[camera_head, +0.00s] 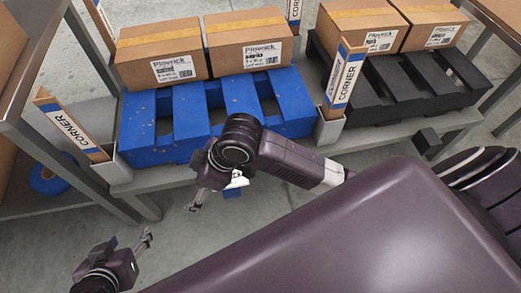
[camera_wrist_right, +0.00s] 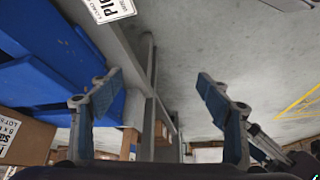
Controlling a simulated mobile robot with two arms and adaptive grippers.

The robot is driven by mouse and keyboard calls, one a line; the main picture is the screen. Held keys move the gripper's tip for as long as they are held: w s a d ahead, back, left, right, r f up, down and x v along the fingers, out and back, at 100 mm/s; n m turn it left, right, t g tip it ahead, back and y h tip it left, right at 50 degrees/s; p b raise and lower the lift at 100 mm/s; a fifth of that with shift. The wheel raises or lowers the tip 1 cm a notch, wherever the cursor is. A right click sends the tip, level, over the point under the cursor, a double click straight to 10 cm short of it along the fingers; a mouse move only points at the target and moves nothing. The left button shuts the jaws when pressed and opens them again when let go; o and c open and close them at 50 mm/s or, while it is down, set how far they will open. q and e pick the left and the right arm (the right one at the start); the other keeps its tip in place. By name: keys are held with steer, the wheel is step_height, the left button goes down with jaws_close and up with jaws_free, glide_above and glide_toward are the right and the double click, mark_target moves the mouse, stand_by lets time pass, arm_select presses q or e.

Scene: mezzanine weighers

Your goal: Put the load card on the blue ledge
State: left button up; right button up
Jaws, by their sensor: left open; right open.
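A white piece, probably the load card (camera_head: 237,180), shows beside my right wrist in the head view, partly hidden by it. A white printed card (camera_wrist_right: 108,8) shows at the top edge of the right wrist view, cut off. A small blue piece, probably the blue ledge (camera_head: 232,193), shows just below the white piece; most of it is hidden. I cannot tell whether the two touch. My right gripper (camera_head: 196,203) is open and empty, left of both; its fingers (camera_wrist_right: 160,82) have nothing between them. My left gripper (camera_head: 131,238) is open and empty at lower left.
A blue pallet (camera_head: 146,151) with cartons (camera_head: 160,50) stands on the grey shelf; a black pallet (camera_head: 391,107) with cartons stands to its right. Corner boards (camera_head: 72,125) stand in holders at the shelf edge. A black ledge (camera_head: 428,140) juts out at right. Bare floor (camera_head: 190,240) lies in front.

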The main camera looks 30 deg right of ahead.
steer(key=s+d+m+t+h, duration=0.2)
steer(key=d+m, duration=0.2)
steer(key=d, duration=0.4)
steer(key=s+d+m+t+h, duration=0.1)
steer(key=s+d+m+t, duration=0.1)
steer(key=d+m, duration=0.3)
steer(key=s+d, duration=0.1)
steer(key=d, duration=0.2)
steer(key=shift+d+f+t+h, duration=0.15)
steer(key=shift+f+t+h, duration=0.15)
steer(key=shift+f+h, duration=0.1)
